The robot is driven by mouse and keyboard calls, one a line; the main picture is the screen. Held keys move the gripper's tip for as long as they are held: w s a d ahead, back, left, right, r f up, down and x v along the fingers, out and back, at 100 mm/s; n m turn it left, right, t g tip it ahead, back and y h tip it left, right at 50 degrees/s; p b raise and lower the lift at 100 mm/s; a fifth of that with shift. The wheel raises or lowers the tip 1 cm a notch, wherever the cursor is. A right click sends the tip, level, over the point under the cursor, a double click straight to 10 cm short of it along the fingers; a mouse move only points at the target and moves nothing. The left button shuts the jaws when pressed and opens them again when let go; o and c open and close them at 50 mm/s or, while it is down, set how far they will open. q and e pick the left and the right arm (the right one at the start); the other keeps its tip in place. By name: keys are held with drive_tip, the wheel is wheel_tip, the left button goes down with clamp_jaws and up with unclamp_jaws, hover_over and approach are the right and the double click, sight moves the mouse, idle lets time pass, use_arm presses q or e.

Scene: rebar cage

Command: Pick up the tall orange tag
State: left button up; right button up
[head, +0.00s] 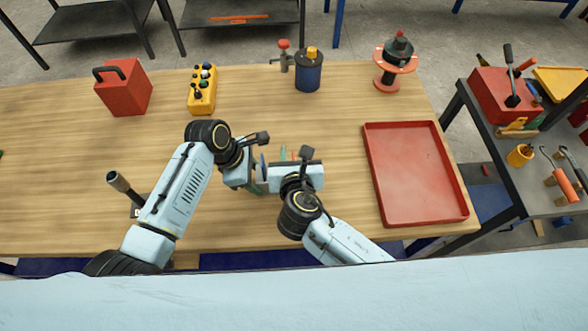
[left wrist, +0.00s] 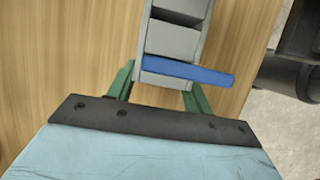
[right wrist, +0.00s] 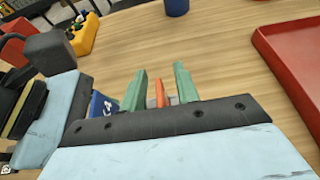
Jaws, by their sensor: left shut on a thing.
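The orange tag (right wrist: 159,94) stands upright between the fingers of my right gripper (right wrist: 160,85) in the right wrist view. Gaps show on both sides of it, so the gripper looks open around it. My left gripper (left wrist: 156,92) is shut on a grey slotted holder (left wrist: 172,42), with one green finger on each side. A blue tag (left wrist: 190,70) lies across the holder in the left wrist view and also shows left of the right gripper's fingers (right wrist: 101,105). The tag's lower part is hidden. In the head view both grippers meet near the table's middle.
A red tray (head: 415,175) lies at the right of the wooden table. A red box (head: 123,90), a yellow control box (head: 202,92), a blue canister (head: 308,75) and a spool stand (head: 396,65) stand along the back. A dark-handled tool (head: 122,188) is at left.

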clamp_jaws()
idle(0.4)
wheel_tip(320, 180, up, 10)
drive_tip(key=shift+r, duration=0.1)
use_arm(q)
drive_tip(key=o, duration=1.1)
drive_tip(key=shift+r, duration=0.15)
drive_tip(key=v, duration=1.1)
drive_tip(key=shift+a+r, duration=0.25)
drive_tip(key=shift+r, duration=0.1)
